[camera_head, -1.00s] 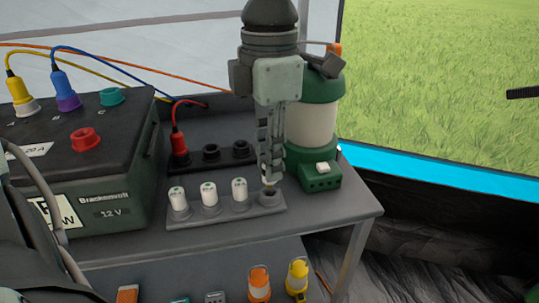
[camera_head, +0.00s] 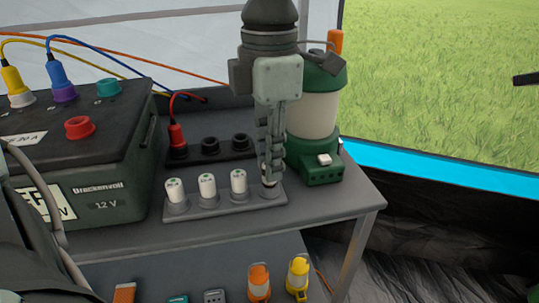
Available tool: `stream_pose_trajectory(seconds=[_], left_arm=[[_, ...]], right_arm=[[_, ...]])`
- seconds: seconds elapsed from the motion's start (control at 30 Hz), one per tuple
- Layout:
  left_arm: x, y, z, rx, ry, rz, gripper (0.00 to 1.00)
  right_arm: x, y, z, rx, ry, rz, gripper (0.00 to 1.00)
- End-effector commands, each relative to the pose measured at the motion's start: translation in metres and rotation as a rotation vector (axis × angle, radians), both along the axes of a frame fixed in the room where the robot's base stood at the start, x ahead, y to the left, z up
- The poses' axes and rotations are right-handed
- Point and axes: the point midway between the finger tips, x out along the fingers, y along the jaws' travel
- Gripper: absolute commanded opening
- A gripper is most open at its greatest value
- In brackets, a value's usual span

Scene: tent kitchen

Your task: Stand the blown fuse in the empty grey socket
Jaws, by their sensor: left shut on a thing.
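My left gripper (camera_head: 269,172) points straight down over the right end of the grey socket strip (camera_head: 225,208). It is shut on the blown fuse (camera_head: 268,182), of which only a small pale bit shows between the fingertips. The fuse is at the mouth of the rightmost grey socket (camera_head: 268,192). The fingers hide most of both, so I cannot tell how deep the fuse sits. Several white fuses, including one next to the gripper (camera_head: 238,183), stand upright in the other sockets. A dark tip (camera_head: 526,79) at the right edge may be my right gripper; its jaws cannot be made out.
A green and cream lantern (camera_head: 313,115) stands close behind and right of my left gripper. A black socket strip (camera_head: 225,157) with a red plug (camera_head: 177,138) lies behind. A large battery box (camera_head: 105,165) stands left.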

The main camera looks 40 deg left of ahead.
Motion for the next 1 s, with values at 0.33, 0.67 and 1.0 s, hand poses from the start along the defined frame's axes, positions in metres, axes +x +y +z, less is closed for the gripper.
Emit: stream_pose_trajectory(seconds=[0.33,0.67,1.0], left_arm=[[0.000,0.000,-0.007,0.000,0.000,0.000,0.00],[0.000,0.000,-0.006,0.000,0.000,0.000,0.43],[0.000,0.000,0.004,0.000,-0.001,0.002,0.43]], right_arm=[[0.000,0.000,-0.008,0.000,0.000,0.000,0.40],[0.000,0.000,-0.007,0.000,0.000,0.000,0.40],[0.000,0.000,-0.008,0.000,0.000,0.000,0.40]])
